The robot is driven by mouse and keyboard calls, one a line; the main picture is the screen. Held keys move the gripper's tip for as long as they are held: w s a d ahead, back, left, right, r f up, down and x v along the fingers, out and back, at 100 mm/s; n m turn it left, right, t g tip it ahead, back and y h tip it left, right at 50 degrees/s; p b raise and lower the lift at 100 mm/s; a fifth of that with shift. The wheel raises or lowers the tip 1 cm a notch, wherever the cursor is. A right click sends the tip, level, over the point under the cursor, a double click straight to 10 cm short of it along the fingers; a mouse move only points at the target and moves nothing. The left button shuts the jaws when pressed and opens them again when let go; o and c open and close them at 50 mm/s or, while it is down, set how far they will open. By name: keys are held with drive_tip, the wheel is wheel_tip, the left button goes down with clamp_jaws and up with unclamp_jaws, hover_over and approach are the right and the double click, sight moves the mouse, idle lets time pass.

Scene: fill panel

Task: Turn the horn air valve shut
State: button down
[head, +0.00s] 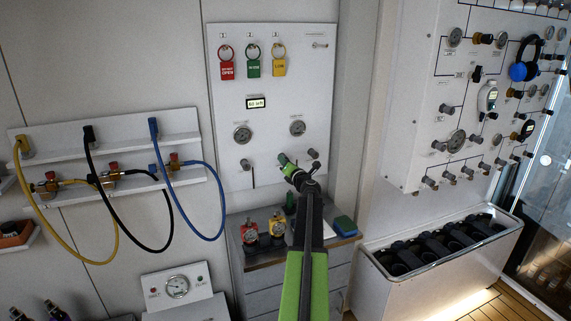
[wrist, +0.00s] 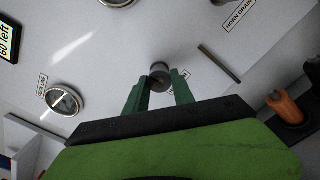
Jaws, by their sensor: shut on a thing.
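A grey valve knob (wrist: 160,72) stands out from the white panel (wrist: 110,60) in the wrist view. My gripper (wrist: 159,88) is shut on this knob, one green finger on each side. A label beside the knob is mostly covered by the right finger, so I cannot read it. In the head view my gripper (head: 285,161) reaches the lower middle of the white panel (head: 225,110), and its green fingers and the arm hide the held knob. A thin dark lever (wrist: 219,63) sits right of the knob, near a label reading "HORN DRAIN" (wrist: 239,13).
Gauges (head: 242,134) and hanging tags (head: 252,67) are higher on the panel. A grey knob (head: 246,165) is to the left, another (head: 313,153) to the right. Red and yellow gauge-fronted items (head: 249,232) stand on the cabinet below. Hoses (head: 190,165) hang at left.

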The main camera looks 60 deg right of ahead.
drive_tip(key=shift+m, duration=0.6)
drive_tip(key=c, duration=1.1)
unclamp_jaws()
drive_tip(key=v, duration=1.7)
drive_tip(key=shift+s+a, duration=0.1)
drive_tip(key=shift+a, duration=0.1)
